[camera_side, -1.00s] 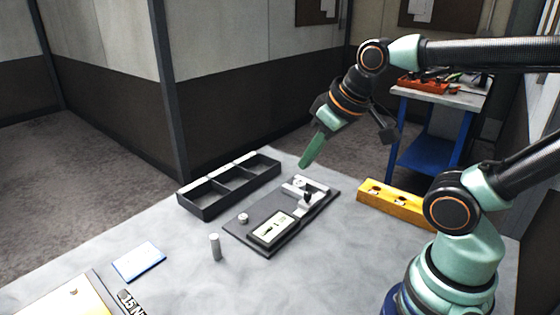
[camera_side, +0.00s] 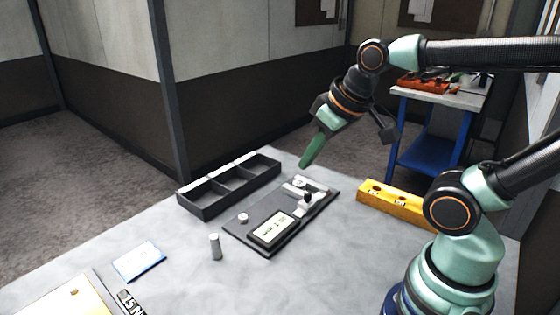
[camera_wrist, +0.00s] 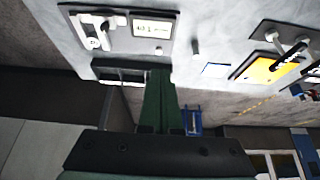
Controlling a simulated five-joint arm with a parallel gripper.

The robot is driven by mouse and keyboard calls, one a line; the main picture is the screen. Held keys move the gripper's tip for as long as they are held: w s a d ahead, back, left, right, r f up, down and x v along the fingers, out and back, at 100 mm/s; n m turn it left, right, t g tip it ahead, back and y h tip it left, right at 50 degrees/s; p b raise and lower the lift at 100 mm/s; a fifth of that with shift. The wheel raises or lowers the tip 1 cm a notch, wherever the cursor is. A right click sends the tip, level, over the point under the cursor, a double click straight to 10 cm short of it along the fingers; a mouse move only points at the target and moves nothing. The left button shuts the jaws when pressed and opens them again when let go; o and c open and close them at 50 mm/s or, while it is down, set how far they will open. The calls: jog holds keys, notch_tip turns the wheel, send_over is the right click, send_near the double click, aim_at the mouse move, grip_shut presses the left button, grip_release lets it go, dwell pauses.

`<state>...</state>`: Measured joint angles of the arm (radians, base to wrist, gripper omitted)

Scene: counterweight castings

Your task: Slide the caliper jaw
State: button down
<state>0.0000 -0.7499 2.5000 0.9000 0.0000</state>
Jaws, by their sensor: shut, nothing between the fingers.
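The caliper fixture is a dark plate (camera_side: 236,228) on the grey table. A pale metal caliper jaw (camera_side: 306,196) with a dark knob sits at its far right end. A framed display (camera_side: 272,229) with a light face and small dark marks is at its near end. In the wrist view the jaw (camera_wrist: 98,32) and display (camera_wrist: 153,29) lie at the top left. My gripper (camera_side: 303,165) has green fingers, shut and empty. They point down, above the far end of the fixture in the side view, apart from the jaw. Whether they line up with the jaw is unclear.
A black compartment tray (camera_side: 208,212) stands left of the fixture. A yellow block with holes (camera_side: 396,207) is to the right. A silver cylinder (camera_side: 215,246) stands upright near the front, beside a blue-edged card (camera_side: 138,261).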

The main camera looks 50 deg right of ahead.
dwell(0.3)
jog(key=c, duration=0.7)
grip_release()
jog(key=shift+w+d, duration=0.15)
jog(key=shift+w, duration=0.05)
jog(key=m+g, duration=0.3)
jog(key=g, duration=0.3)
send_over(307, 193)
notch_tip(307, 193, down, 8)
notch_tip(307, 193, down, 12)
jog(key=shift+r, duration=0.1)
grip_shut()
